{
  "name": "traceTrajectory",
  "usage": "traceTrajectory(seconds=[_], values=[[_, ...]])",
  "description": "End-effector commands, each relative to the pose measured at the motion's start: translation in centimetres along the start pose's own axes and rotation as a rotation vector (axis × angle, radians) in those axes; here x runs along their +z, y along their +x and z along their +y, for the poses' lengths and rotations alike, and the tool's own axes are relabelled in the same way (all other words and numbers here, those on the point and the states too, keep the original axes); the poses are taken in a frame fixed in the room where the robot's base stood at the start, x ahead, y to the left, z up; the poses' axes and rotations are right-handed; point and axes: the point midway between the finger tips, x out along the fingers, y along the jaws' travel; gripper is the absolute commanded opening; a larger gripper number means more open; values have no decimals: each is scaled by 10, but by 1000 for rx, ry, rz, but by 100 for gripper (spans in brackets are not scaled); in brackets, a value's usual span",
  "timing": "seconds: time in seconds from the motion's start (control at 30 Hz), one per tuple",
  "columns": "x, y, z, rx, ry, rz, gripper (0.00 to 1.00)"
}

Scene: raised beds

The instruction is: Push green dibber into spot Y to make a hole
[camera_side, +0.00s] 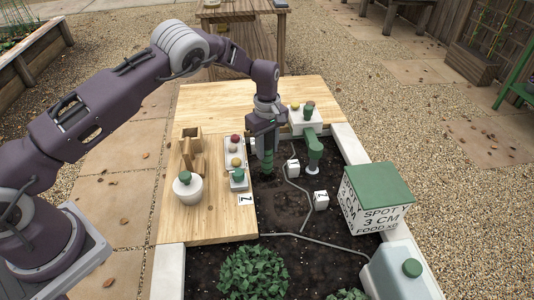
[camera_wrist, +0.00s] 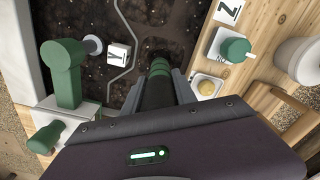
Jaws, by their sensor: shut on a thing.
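My gripper (camera_side: 265,143) is shut on the green dibber (camera_side: 267,160), which points down over the dark soil. In the wrist view the dibber (camera_wrist: 159,68) stands between my two fingers (camera_wrist: 157,90). I cannot tell whether its tip touches the soil. A white cube marked Y (camera_wrist: 118,54) sits on the soil left of the dibber in the wrist view. It also shows right of the dibber in the side view (camera_side: 293,166). No hole can be made out beneath the dibber. A box (camera_side: 374,206) reads "SPOT Y 3 CM".
A green tool with a white foot (camera_side: 314,152) stands just past the Y cube. Another white cube (camera_side: 321,200) and a grey hose (camera_side: 288,234) lie on the soil.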

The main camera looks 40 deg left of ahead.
Motion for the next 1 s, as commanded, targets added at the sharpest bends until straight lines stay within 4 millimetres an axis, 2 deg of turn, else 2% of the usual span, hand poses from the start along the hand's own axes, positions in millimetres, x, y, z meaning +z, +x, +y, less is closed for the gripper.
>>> traceTrajectory(seconds=[0.5, 1.0], values=[[0, -45, 0, 0, -1, 1, 0], [0, -47, 0, -1, -1, 0, 0]])
